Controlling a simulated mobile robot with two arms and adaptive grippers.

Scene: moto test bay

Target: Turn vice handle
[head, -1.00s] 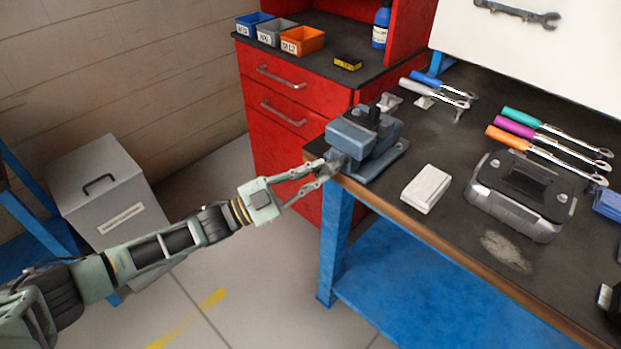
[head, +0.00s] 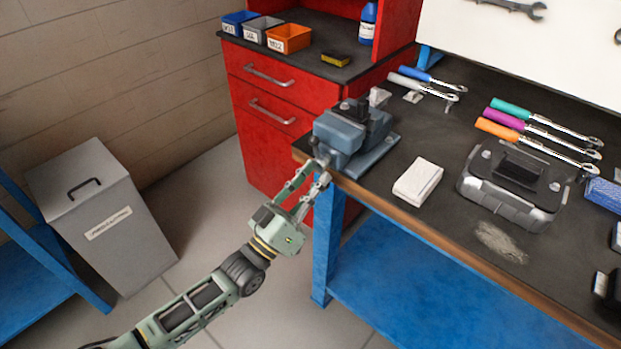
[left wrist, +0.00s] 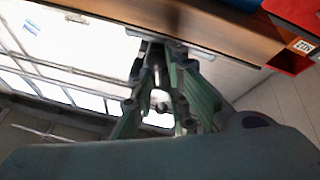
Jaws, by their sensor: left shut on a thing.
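The blue-grey vice (head: 352,138) is mounted at the left corner of the workbench, its front facing the bench edge. My left gripper (head: 322,170) reaches up to the vice's front from below, its fingers shut on the vice handle, which is mostly hidden between them. In the left wrist view the two green fingers (left wrist: 166,75) close around a grey metal bar (left wrist: 157,72) just under the wooden bench edge (left wrist: 185,25). My right gripper shows in neither view.
The dark workbench (head: 440,218) holds a white box (head: 417,181), a grey case (head: 510,185) and several coloured-handled wrenches (head: 530,120). A red drawer cabinet (head: 265,145) stands behind the vice. A grey bin (head: 115,235) stands on the floor at left; floor between is clear.

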